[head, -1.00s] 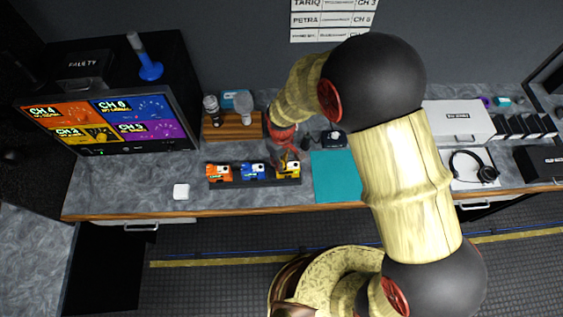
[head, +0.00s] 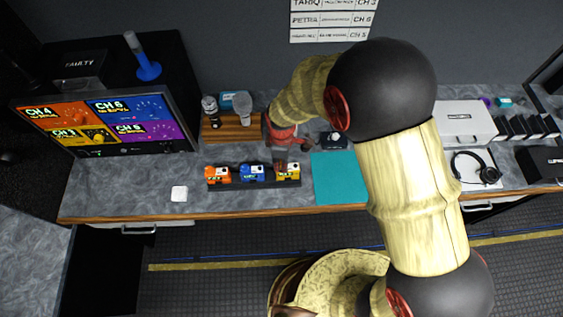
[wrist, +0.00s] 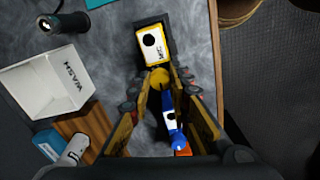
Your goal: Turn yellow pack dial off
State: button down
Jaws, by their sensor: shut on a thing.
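The yellow pack (head: 288,175) stands at the right end of a dark rack (head: 255,184) on the counter, next to the blue pack (head: 252,174) and the orange pack (head: 217,175). In the wrist view, the yellow pack (wrist: 153,48) shows its white label face and a black round spot. Its round yellow dial (wrist: 160,78) sits between my fingertips. My gripper (wrist: 161,80) is shut on that dial. The blue pack (wrist: 171,115) shows between the fingers. In the head view my arm partly hides the yellow pack's back, and the dial's marking cannot be read.
A monitor (head: 105,122) with coloured channel panels stands at the left. A wooden tray (head: 232,130) with bottles is behind the packs. A teal mat (head: 340,178) lies to the right, and a white box (wrist: 62,82) shows in the wrist view. The counter's front left is mostly clear.

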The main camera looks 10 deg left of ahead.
dwell(0.4)
jog(key=c, duration=1.6)
grip_release()
jog(key=shift+c, duration=0.2)
notch_tip(320, 180, up, 12)
